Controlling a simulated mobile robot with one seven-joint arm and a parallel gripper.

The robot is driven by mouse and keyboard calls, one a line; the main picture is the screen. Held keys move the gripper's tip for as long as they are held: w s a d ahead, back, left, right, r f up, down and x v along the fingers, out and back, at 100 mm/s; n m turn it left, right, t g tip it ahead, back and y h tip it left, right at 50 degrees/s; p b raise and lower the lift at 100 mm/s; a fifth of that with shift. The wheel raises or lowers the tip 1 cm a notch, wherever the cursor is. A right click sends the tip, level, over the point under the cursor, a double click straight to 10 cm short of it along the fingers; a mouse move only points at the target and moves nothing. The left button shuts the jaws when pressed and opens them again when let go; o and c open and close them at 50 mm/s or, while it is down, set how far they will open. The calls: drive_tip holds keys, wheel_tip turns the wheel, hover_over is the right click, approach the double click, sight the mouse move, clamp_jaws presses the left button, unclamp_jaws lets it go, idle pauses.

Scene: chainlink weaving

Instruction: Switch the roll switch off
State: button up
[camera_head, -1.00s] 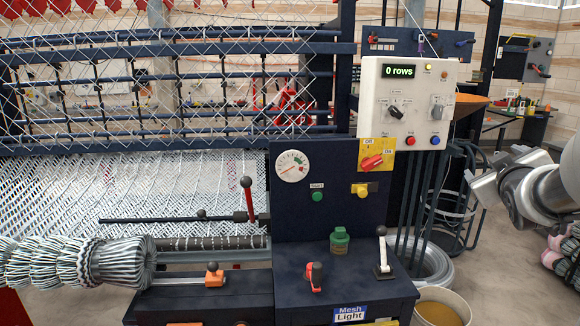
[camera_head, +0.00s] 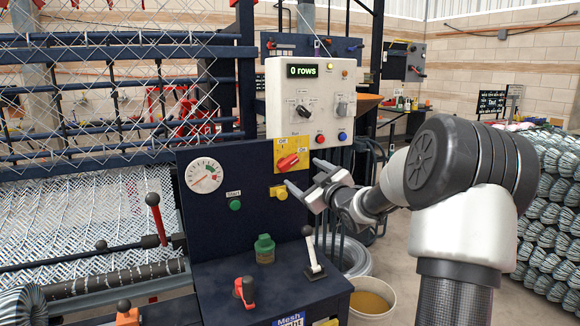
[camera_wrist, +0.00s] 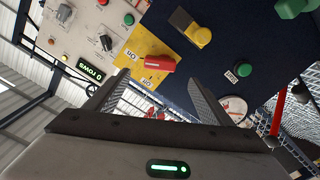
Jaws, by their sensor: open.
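A red rotary switch (camera_head: 288,161) sits on a yellow plate marked Off and On, on the dark machine panel. Its handle slants up to the right.
The white control box (camera_head: 305,100) above shows "0 rows" and has a black selector (camera_head: 303,111), a grey knob (camera_head: 342,107) and buttons. A green button (camera_head: 235,205) and gauge (camera_head: 204,175) are left. Levers stand on the ledge below. Wire rolls (camera_head: 550,200) are stacked right.

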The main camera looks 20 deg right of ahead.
sight(290, 165)
drive_tip(key=w, duration=1)
drive_tip(key=shift+w+a+p, duration=0.1)
drive_tip(key=shift+a+p, duration=0.05)
drive_tip(key=shift+p, duration=0.2)
drive_tip(key=c, duration=1)
